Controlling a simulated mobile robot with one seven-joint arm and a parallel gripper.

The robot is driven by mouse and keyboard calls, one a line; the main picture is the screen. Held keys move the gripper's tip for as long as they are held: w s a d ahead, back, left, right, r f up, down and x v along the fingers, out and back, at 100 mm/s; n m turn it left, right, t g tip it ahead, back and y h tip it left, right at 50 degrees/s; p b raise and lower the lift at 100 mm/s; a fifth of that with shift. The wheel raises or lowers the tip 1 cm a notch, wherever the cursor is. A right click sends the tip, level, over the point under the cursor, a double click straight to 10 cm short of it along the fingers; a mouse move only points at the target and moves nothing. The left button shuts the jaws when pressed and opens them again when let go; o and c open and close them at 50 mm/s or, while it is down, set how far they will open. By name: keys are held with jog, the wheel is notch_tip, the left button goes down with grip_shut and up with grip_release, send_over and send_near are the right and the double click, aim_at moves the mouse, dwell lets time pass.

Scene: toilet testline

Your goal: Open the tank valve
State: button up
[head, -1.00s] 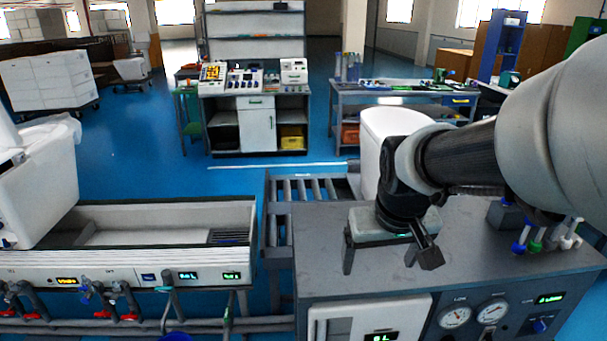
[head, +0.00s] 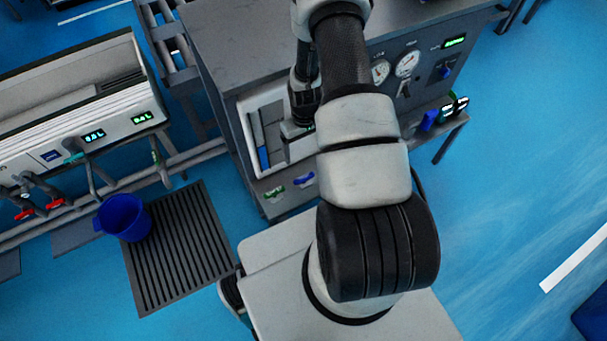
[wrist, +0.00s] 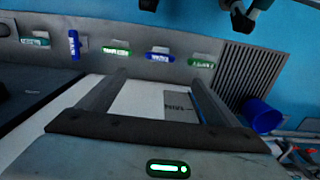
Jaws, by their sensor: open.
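My gripper (wrist: 158,77) is open, its two grey fingers spread with nothing between them. In the head view my arm hides most of it in front of the test bench (head: 250,40). In the wrist view a row of small lettered handles lies beyond the fingertips: a green handle (wrist: 116,49), a blue one (wrist: 160,56), another green one (wrist: 201,63) and a blue one turned crosswise (wrist: 74,44). A green handle (head: 275,191) and a blue handle (head: 304,180) show low on the bench front in the head view. I cannot read which is the tank valve.
A sink unit (head: 80,90) with red-handled taps is on the left. A white panel (wrist: 145,100) lies behind the fingers. Blue floor is free at right.

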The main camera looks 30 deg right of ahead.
aim_at(304, 177)
notch_tip(304, 177, down, 16)
jog(key=b, duration=0.2)
jog(key=shift+f+b, duration=0.2)
jog(key=shift+b, duration=0.1)
jog(key=shift+c, duration=0.2)
jog(key=c, duration=1)
